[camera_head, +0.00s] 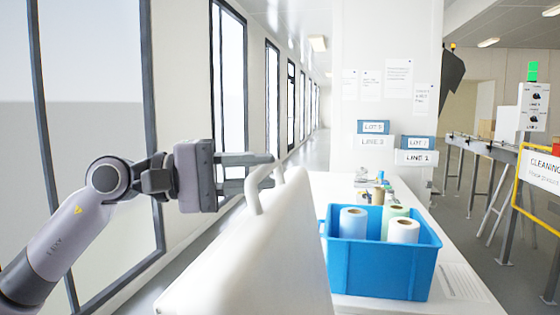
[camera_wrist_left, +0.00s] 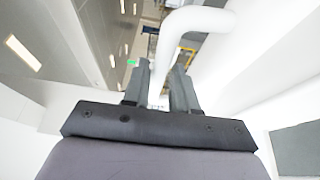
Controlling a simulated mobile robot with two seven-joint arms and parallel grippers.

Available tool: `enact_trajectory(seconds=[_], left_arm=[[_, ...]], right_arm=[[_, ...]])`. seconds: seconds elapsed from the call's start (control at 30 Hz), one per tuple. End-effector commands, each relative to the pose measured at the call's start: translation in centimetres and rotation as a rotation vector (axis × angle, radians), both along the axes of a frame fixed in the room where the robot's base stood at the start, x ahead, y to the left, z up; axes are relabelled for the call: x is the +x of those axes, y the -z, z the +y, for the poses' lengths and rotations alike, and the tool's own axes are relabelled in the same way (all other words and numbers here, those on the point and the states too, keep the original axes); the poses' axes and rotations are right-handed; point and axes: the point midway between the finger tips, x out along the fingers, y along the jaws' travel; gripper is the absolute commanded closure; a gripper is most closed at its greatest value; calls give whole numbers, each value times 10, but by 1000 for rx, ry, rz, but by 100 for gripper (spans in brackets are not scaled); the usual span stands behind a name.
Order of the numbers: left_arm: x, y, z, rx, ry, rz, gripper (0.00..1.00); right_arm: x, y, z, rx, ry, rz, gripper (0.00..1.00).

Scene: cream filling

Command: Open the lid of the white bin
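The white bin's lid (camera_head: 262,255) fills the lower middle of the head view, a sloping white panel with a raised white tubular handle (camera_head: 252,196) near its top. My left gripper (camera_head: 258,172) reaches in from the left at handle height. Its two fingers are apart, one above the other, with their tips at the handle. In the left wrist view the handle (camera_wrist_left: 196,20) bends down toward the gap between the fingers (camera_wrist_left: 162,82). I cannot tell whether they touch it. The bin's body is mostly hidden. My right gripper is not in view.
A blue crate (camera_head: 380,268) with several rolls stands on a white table (camera_head: 460,290) right of the lid. Small items lie behind it. A tall windowed wall (camera_head: 180,90) runs along the left. A yellow-framed sign (camera_head: 541,172) stands at the far right.

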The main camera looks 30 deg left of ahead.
Motion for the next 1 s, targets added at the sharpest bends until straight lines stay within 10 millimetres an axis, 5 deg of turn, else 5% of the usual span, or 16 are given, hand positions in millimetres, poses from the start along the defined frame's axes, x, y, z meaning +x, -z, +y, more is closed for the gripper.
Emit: enact_trajectory(seconds=[0.3,0.63,0.73,1.0], left_arm=[[19,-2,-26,-3,1,0,73],[21,-1,-28,-2,0,1,73],[21,-1,-28,-2,0,1,100],[21,-5,-31,8,2,4,100]], right_arm=[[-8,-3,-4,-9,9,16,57],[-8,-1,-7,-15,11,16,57],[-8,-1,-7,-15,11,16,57],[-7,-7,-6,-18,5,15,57]])
